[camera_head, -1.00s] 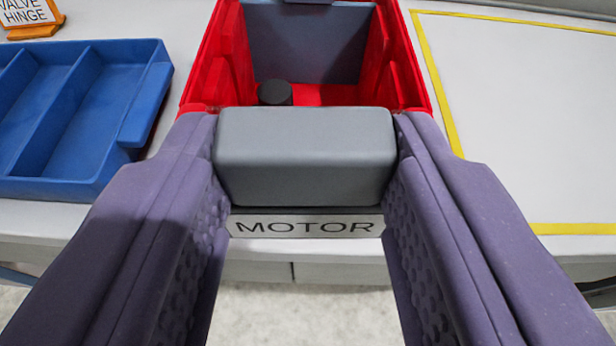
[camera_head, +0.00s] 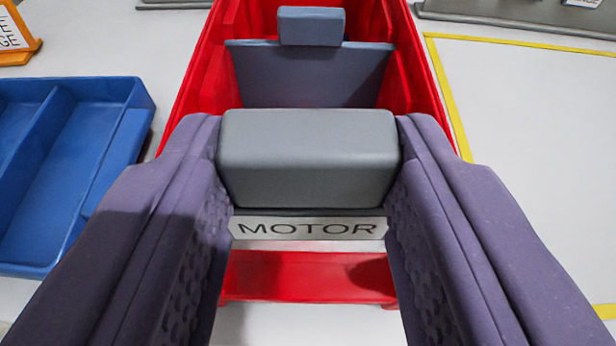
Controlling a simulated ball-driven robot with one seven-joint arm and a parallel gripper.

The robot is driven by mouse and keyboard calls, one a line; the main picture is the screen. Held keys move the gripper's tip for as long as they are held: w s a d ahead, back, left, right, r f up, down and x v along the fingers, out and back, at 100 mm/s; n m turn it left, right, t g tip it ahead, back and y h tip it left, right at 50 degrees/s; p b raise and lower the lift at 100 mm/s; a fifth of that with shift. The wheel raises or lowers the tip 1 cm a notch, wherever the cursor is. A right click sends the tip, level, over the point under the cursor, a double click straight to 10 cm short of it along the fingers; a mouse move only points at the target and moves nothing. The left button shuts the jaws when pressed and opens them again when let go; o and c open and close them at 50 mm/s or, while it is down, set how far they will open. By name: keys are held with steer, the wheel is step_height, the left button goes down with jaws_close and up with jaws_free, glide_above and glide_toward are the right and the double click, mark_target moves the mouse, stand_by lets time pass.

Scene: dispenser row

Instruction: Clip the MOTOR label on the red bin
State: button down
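My gripper (camera_head: 308,165) is shut on the grey block of the MOTOR label (camera_head: 308,228), with one purple finger on each side of the block. The white plate with the black word MOTOR hangs below the block and faces me. The red bin (camera_head: 198,90) lies beyond and beneath the gripper. Its side walls run away from me, and its red front part (camera_head: 308,275) shows below the label plate. The label looks apart from the bin, above it. The middle of the bin is hidden behind the block and fingers.
A grey divider (camera_head: 310,78) with a raised block (camera_head: 311,26) stands in the red bin. A blue compartment tray (camera_head: 60,170) lies at left, with an orange label stand (camera_head: 18,45) behind it. A yellow-outlined white area (camera_head: 530,130) at right is clear.

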steer(key=shift+f+b, duration=1.2)
steer(key=shift+f, duration=0.5)
steer(key=shift+c, duration=2.4)
jaws_free()
steer(key=shift+s, duration=0.1)
steer(key=p, duration=0.2)
glide_toward(307, 234)
steer(key=shift+w+f, duration=0.1)
steer(key=shift+w, duration=0.4)
